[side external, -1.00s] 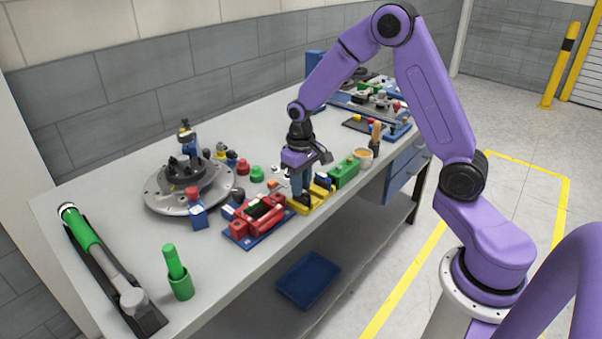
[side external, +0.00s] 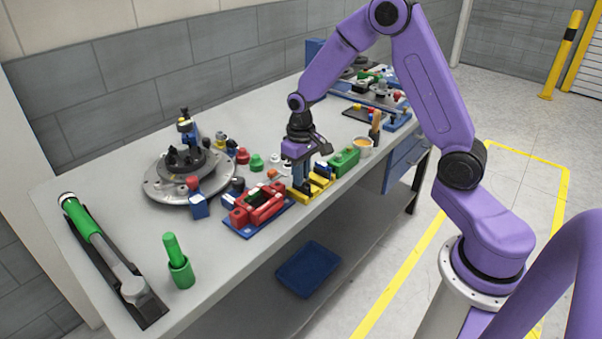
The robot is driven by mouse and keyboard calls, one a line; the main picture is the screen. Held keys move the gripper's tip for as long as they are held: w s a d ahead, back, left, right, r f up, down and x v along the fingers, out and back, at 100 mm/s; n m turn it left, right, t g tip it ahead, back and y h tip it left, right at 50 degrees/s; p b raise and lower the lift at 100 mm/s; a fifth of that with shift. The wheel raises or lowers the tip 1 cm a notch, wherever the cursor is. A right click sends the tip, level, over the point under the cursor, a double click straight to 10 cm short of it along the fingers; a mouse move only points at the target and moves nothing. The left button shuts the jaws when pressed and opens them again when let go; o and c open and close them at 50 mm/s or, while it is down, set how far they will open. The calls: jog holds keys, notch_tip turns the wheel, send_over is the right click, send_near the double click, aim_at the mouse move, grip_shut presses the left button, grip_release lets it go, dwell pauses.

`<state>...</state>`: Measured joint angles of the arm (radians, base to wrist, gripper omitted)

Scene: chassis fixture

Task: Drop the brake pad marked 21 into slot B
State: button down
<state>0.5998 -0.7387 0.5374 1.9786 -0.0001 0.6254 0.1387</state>
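My gripper (side external: 301,178) points down over the yellow fixture (side external: 322,184) near the table's front edge. Its fingertips are at or just above the fixture, and I cannot tell whether they touch it. A dark blue piece shows at the fingertips, but I cannot tell whether it is held or is part of the fixture. The finger gap is too small to judge. No marking 21 and no letter B is readable, so I cannot pick out the brake pad or slot B.
A red fixture on a blue base (side external: 257,207) stands close left of my gripper, and a green block (side external: 344,162) close right. A cup (side external: 363,146) is beyond it. A round grey turntable (side external: 160,190) stands further left. The rear middle of the table is clear.

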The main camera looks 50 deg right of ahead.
jog(key=shift+r, duration=0.15)
jog(key=shift+r, duration=0.9)
jog(key=shift+r, duration=1.5)
